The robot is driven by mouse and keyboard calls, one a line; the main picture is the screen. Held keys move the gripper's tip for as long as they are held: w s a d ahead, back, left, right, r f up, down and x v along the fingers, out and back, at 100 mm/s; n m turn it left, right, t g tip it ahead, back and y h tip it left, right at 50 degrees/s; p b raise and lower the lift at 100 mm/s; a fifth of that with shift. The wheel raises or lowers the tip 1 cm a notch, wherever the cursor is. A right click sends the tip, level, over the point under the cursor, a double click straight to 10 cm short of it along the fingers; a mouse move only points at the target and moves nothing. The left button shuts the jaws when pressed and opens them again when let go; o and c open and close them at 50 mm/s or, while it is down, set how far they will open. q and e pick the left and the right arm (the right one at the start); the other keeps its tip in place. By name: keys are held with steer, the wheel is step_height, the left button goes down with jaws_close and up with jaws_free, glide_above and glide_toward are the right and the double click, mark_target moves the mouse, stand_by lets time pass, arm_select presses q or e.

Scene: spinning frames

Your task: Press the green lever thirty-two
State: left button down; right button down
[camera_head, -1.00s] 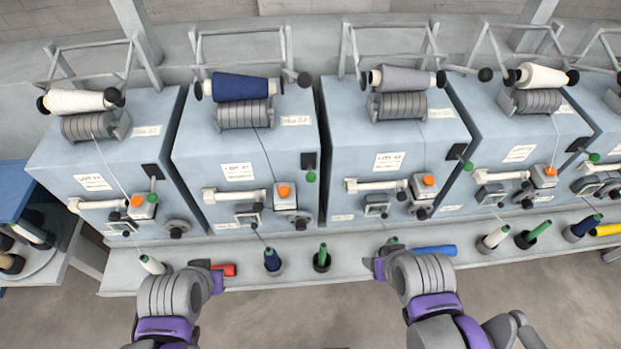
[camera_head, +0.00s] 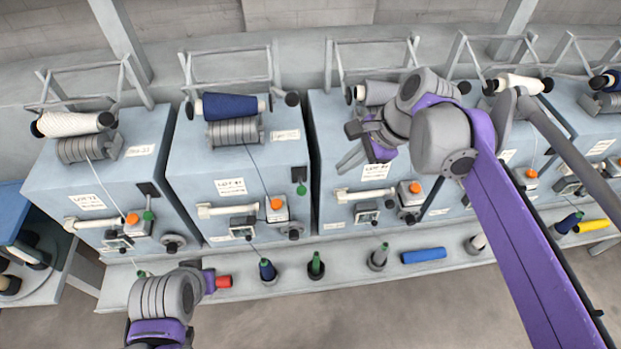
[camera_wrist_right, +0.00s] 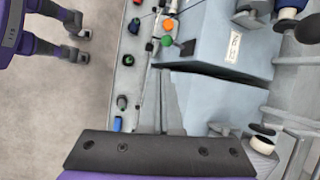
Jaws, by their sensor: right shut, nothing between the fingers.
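A green lever knob (camera_head: 301,190) hangs below a black box on the right of the second machine; it also shows in the right wrist view (camera_wrist_right: 166,41). Another green lever knob (camera_head: 148,215) is on the first machine. The machine number plates are too small to read surely. My right gripper (camera_head: 350,158) is shut and empty, over the third machine, to the right of the second machine's knob and apart from it. My right arm hides the third machine's right side. My left gripper (camera_head: 210,280) is low at the front shelf; its fingers are unclear.
Orange buttons (camera_head: 276,203) sit close to the levers. Spools, such as the navy one (camera_head: 230,106), and wire frames rise above the machines.

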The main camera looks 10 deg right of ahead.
mark_target(305, 189)
steer(key=shift+w+a+r+m+y, duration=0.1)
steer(key=shift+w+r+m+y, duration=0.2)
steer(key=shift+w+r+m, duration=0.4)
steer(key=shift+s, duration=0.15)
steer(key=x, duration=1.4)
steer(key=shift+s+f, duration=0.1)
